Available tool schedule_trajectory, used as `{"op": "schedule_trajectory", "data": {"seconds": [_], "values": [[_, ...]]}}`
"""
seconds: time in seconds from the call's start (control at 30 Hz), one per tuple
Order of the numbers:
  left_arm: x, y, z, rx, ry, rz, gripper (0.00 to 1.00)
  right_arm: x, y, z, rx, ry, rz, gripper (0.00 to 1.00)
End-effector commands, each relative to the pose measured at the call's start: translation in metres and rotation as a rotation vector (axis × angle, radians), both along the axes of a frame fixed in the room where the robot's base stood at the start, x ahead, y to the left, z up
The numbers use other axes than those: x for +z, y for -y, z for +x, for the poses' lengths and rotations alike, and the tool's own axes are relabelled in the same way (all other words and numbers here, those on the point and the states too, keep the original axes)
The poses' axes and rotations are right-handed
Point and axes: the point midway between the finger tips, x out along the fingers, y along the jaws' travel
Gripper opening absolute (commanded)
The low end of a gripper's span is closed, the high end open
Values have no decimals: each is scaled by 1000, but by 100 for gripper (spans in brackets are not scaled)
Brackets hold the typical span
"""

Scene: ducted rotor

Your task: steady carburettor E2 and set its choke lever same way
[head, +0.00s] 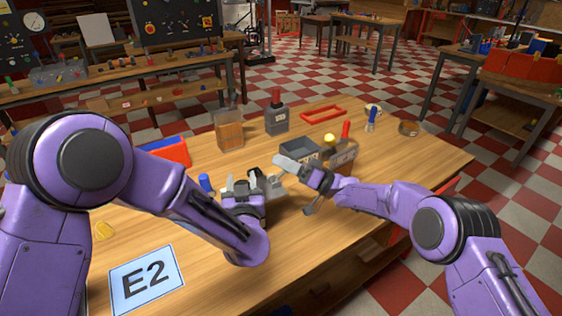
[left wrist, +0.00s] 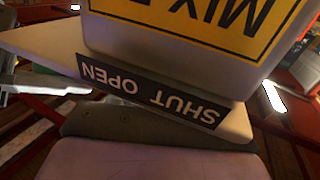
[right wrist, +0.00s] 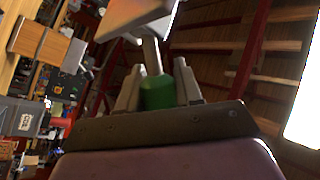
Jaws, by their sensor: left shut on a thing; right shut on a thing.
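The carburettor (head: 272,184) is a small grey body near the middle of the table, partly hidden by my grippers. The left wrist view shows its pale body close up, with a yellow "MIX" label (left wrist: 215,20) and a dark strip reading "SHUT OPEN" (left wrist: 150,97), both upside down. My left gripper (head: 243,187) is shut on the carburettor from the near left. My right gripper (head: 292,165) is just right of it. In the right wrist view its fingers are shut on a green knob (right wrist: 157,92) with a grey stem, seemingly the choke lever; the lever's setting cannot be read.
An "E2" card (head: 146,279) lies at the front left. Behind the grippers stand a grey tray (head: 300,148), a wooden block (head: 230,134), a grey box (head: 277,121) and a red frame (head: 323,114). A blue cylinder (head: 206,183) stands left. The front right tabletop is clear.

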Motion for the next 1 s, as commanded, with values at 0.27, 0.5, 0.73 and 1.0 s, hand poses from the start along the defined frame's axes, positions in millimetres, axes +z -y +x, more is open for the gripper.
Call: {"op": "schedule_trajectory", "data": {"seconds": [0.27, 0.5, 0.73, 1.0], "values": [[0, -1, 0, 3, 1, -2, 6, -6, 3, 1, 0, -38, 50, 0], [0, -1, 0, 4, 1, -2, 6, -6, 3, 1, 1, -43, 56, 0], [0, -1, 0, 4, 1, -1, 6, -6, 3, 1, 0, -42, 56, 56], [0, -1, 0, 2, 0, 1, 6, -4, 3, 1, 1, -39, 57, 56]]}}
